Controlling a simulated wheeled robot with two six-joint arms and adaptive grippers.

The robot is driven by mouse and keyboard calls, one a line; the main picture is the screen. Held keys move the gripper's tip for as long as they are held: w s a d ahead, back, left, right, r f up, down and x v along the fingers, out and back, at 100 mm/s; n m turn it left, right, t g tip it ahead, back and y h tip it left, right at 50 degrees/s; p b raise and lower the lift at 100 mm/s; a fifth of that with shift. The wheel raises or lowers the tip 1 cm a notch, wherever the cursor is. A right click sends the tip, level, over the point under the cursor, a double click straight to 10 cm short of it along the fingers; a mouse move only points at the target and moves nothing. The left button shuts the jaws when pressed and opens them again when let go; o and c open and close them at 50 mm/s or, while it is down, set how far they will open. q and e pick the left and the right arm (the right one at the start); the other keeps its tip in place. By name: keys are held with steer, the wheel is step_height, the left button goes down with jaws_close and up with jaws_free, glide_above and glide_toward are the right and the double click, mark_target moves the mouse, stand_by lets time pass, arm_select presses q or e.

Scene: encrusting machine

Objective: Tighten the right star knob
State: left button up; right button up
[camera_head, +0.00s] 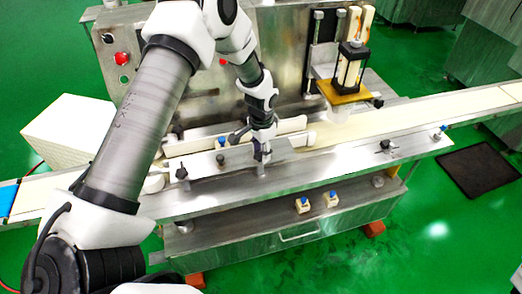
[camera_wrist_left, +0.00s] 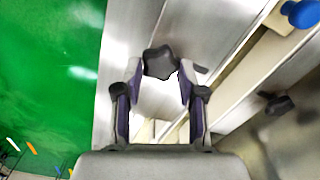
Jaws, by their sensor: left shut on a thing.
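My left gripper (camera_head: 262,157) reaches down to the front rail of the machine, near its middle. In the left wrist view, a black star knob (camera_wrist_left: 158,62) sits between the fingertips of the left gripper (camera_wrist_left: 160,88), which are closed on it. In the head view the gripper largely hides this knob. Another black star knob (camera_head: 182,174) stands farther left on the rail, and one (camera_head: 386,144) stands farther right. My right gripper is not in view.
A pale conveyor belt (camera_head: 385,124) runs behind the rail. A blue-topped knob (camera_wrist_left: 302,14) and another dark knob (camera_wrist_left: 277,103) show in the wrist view. A tall unit with a yellow plate (camera_head: 345,95) stands at the back right.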

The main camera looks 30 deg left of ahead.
arm_select(q)
steer(key=m, duration=0.5)
steer(key=shift+s+d+f+m, duration=0.1)
steer(key=shift+s+f+m, duration=0.1)
steer(key=shift+m, duration=0.1)
steer(key=shift+s+d+r+m+b, duration=0.1)
steer(key=shift+m+b, duration=0.25)
steer(key=shift+m, duration=1.85)
steer(key=o, duration=1.1)
steer(key=shift+o, duration=0.2)
step_height(320, 180, up, 12)
